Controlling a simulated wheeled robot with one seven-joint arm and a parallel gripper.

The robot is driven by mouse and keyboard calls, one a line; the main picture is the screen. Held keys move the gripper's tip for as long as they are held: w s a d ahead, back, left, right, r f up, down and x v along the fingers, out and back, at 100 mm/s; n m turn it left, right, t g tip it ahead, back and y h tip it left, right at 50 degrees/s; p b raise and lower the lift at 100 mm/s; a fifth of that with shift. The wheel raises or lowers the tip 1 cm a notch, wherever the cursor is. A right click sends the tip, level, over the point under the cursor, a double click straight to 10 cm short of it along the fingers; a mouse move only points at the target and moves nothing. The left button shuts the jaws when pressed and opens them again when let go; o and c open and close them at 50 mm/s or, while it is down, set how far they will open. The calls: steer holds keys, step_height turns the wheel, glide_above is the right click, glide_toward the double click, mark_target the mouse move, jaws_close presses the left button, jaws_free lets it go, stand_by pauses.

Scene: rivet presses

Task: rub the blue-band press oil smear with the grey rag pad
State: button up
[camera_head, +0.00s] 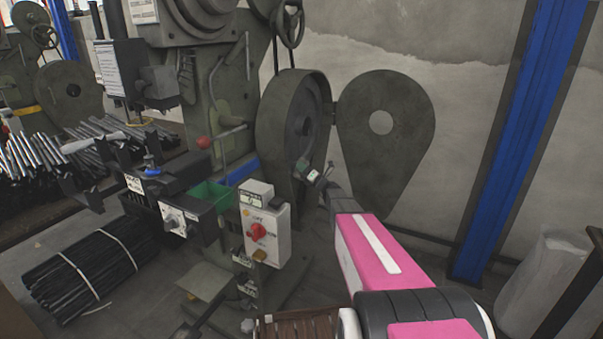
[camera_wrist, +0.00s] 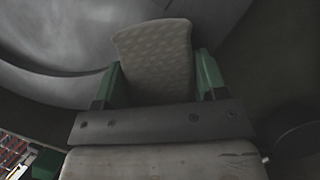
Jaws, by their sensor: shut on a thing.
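The grey rag pad (camera_wrist: 155,52), light with a faint dotted pattern, is between the two green fingers of my gripper (camera_wrist: 160,78) in the wrist view. My gripper is shut on it. In the head view my gripper (camera_head: 309,171) is in front of the open round wheel housing of the blue-band press (camera_head: 222,95). The blue band (camera_head: 241,170) shows low on the press body. In the wrist view a curved grey metal surface (camera_wrist: 50,45) lies behind the pad; I cannot tell whether the pad touches it. I cannot make out the oil smear.
The teardrop-shaped cover (camera_head: 386,150) hangs open right of the housing. A switch box (camera_head: 264,232) stands in front of the press. A rod bundle (camera_head: 85,268) lies on the floor at left. A yellow-band press (camera_head: 68,88) stands behind. A blue post (camera_head: 522,130) is at right.

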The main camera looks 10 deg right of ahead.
mark_target(308, 165)
steer(key=shift+w+d, duration=0.45)
steer(key=shift+w, duration=0.25)
steer(key=shift+w+d, duration=0.4)
steer(key=shift+w, duration=0.25)
steer(key=shift+w+d, duration=0.45)
steer(key=shift+w, duration=0.25)
steer(key=shift+s+a, duration=0.5)
steer(key=shift+s, duration=0.25)
steer(key=shift+s+a, duration=0.45)
steer(key=shift+s, duration=0.3)
steer(key=shift+s+a, duration=1.4)
steer(key=shift+s, duration=0.3)
steer(key=shift+w+d, duration=0.8)
steer(key=shift+w, duration=0.25)
steer(key=shift+w+d, duration=0.8)
steer(key=shift+w, duration=0.3)
steer(key=shift+w+d, duration=0.8)
steer(key=shift+w, duration=0.25)
steer(key=shift+s, duration=0.1)
steer(key=shift+s+a, duration=0.8)
steer(key=shift+s, duration=0.25)
steer(key=shift+s+a, duration=0.8)
steer(key=shift+s, duration=0.25)
steer(key=shift+s+a, duration=0.8)
steer(key=shift+s, duration=0.25)
